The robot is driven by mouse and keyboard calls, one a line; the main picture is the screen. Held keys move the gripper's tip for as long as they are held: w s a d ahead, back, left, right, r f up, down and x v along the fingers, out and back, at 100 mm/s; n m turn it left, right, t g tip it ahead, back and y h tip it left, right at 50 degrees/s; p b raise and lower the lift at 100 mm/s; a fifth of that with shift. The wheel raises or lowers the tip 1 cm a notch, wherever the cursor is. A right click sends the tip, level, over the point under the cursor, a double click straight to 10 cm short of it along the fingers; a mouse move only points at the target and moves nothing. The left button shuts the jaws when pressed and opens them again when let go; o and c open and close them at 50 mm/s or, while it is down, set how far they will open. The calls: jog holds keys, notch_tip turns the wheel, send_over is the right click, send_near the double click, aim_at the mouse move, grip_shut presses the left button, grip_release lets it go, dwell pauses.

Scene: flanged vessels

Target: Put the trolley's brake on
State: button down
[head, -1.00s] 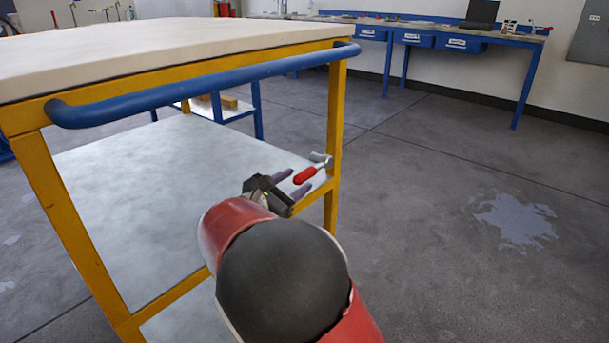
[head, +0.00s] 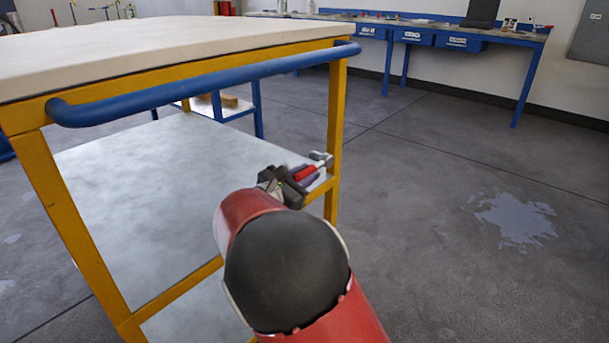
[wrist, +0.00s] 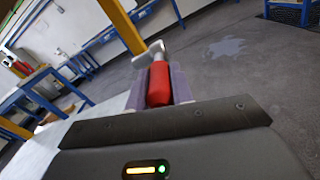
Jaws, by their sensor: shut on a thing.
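The trolley has a yellow frame, a pale top (head: 170,50), a blue push handle (head: 210,83) and a grey lower shelf (head: 150,175). The brake lever has a red grip (head: 306,172) and a grey metal end (head: 322,158) by the trolley's right yellow post. In the wrist view the red grip (wrist: 159,85) lies between the two purple-grey fingers. My gripper (head: 305,180) is shut on this red grip. In the head view my arm partly hides the fingers and the shelf's front edge.
A blue workbench (head: 450,35) with drawers and a laptop stands along the back wall. A light puddle-like patch (head: 515,220) lies on the floor at right. The floor between trolley and bench is clear.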

jog(key=shift+f, duration=0.15)
jog(key=shift+w+d+f+t+h+b, duration=0.15)
jog(key=shift+f+t+h+b, duration=0.55)
jog(key=shift+b, duration=0.6)
jog(key=shift+w+d+f+t+h+b, duration=0.15)
jog(key=shift+f+t+h+b, duration=0.6)
jog(key=shift+b, duration=0.6)
jog(key=shift+w+d+f+t+h+b, duration=0.15)
jog(key=shift+f+t+h+b, duration=0.3)
jog(key=shift+t+b, duration=0.65)
jog(key=shift+a+f, duration=0.1)
jog(key=shift+f, duration=0.05)
jog(key=c, duration=1.2)
grip_release()
